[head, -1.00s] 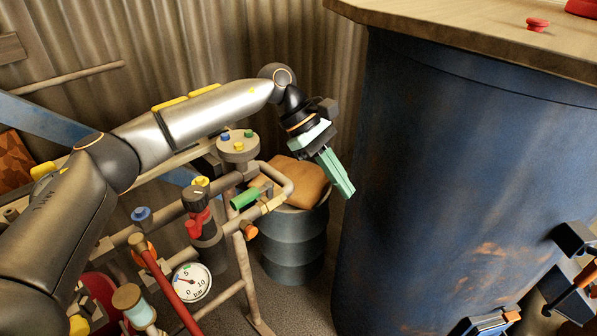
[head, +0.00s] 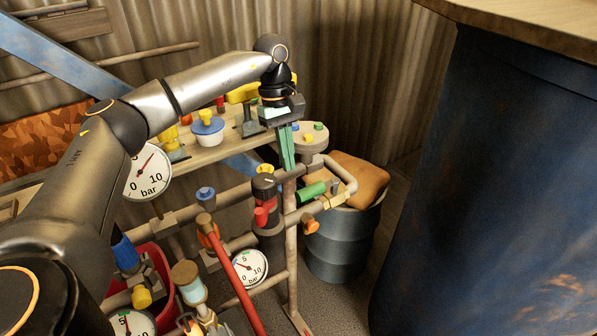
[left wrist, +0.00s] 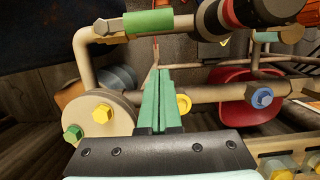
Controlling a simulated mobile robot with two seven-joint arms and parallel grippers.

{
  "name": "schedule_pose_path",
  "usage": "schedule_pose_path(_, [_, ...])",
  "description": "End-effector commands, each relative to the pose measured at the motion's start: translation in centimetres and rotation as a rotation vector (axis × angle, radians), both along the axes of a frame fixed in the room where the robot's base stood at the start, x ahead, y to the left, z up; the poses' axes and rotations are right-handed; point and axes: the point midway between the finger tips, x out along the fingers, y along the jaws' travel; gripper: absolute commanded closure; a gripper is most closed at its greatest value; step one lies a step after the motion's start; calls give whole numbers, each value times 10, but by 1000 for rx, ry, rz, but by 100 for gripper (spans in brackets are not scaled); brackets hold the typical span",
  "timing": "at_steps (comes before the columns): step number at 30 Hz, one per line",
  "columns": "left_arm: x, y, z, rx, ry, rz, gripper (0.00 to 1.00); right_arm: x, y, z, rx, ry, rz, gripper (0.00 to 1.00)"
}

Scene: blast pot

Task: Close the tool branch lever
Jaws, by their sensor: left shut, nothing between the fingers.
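A lever with a green sleeve (head: 311,191) sits on the pipe frame, near the bent pipe end above the drum; no label shows whether it is the tool branch lever. It also shows in the left wrist view as a green sleeve (left wrist: 149,22) lying across the top. My left gripper (head: 288,166) points down with its green fingers together and empty, above and left of that lever, and apart from it. In the left wrist view the shut fingers (left wrist: 160,72) point toward the pipes. My right gripper is out of view.
A black and red regulator (head: 266,200), a yellow knob (left wrist: 184,104) and an orange-ended fitting (head: 310,225) crowd the pipes. A round grey head with coloured plugs (head: 308,134) stands close by. The drum (head: 343,240) carries a brown sack (head: 355,178). A large blue vessel (head: 480,190) stands right.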

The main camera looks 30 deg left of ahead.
Motion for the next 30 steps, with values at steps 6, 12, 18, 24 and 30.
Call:
schedule_pose_path(6, [-10,-25,-10,0,0,-2,100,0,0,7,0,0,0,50])
schedule_pose_path(12, [-15,-37,-13,-1,0,0,100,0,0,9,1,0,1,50])
schedule_pose_path(18, [-16,-38,-14,-1,0,2,100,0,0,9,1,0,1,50])
schedule_pose_path(24, [-15,-39,-14,-1,0,2,100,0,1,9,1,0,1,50])
schedule_pose_path(30, [-11,-49,-14,-1,-1,18,100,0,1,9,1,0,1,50])
